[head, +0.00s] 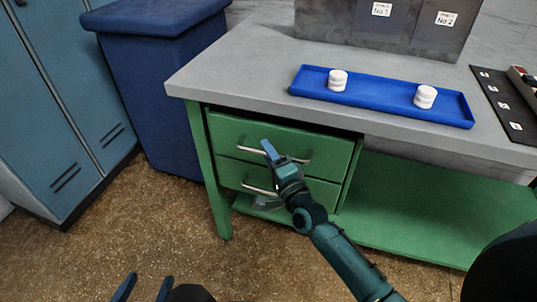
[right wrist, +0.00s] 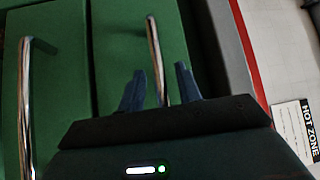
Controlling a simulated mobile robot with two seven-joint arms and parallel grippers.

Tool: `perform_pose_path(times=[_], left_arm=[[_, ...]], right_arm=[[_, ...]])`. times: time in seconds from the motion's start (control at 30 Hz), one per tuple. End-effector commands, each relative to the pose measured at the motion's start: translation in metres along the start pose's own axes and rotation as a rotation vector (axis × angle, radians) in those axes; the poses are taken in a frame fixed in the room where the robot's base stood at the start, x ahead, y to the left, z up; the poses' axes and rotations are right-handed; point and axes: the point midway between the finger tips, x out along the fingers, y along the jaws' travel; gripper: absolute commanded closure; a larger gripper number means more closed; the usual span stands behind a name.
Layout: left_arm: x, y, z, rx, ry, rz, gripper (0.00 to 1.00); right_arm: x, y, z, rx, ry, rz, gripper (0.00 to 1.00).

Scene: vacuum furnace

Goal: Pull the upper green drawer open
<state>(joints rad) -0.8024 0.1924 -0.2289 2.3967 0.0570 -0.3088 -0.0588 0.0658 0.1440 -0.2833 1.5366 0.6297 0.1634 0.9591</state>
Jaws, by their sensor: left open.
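The green upper drawer (head: 235,134) sits under the left part of the grey bench and looks about flush with the lower drawer (head: 232,172). Its silver bar handle (head: 299,160) is partly covered by my right gripper (head: 274,152). In the right wrist view, the upper handle (right wrist: 153,50) runs down between the two spread blue fingers of my right gripper (right wrist: 160,68). I cannot tell whether they touch it. My left gripper (head: 149,277) is open and empty at the bottom edge of the head view, above the floor, away from the drawers.
On the bench top (head: 230,75) lies a blue tray (head: 380,98) with white round pieces. A dark grey box (head: 400,32) stands behind it, and a black mat (head: 508,105) is at the right. A blue bin (head: 160,100) stands left of the bench. The floor before the drawers is clear.

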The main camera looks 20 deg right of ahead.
Motion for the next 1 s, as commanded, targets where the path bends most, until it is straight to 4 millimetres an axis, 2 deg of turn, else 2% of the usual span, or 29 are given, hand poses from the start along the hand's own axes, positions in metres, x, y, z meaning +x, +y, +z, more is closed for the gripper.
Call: perform_pose_path(times=[0.3, 0.73, 1.0], left_arm=[[0.0003, 0.0006, 0.0012, 0.002, -0.004, 0.002, 0.47], [0.0005, 0.001, 0.0006, 0.002, -0.001, 0.003, 0.47], [0.0005, 0.001, 0.0003, 0.002, 0.0, 0.003, 0.47]], right_arm=[[0.0031, -0.0002, 0.0001, 0.0, 0.0, 0.0, 0.66], [0.0028, -0.0001, 0.0, 0.0, 0.0, 0.0, 1.0], [0.0028, -0.0001, 0.0, 0.0, 0.0, 0.0, 1.0]])
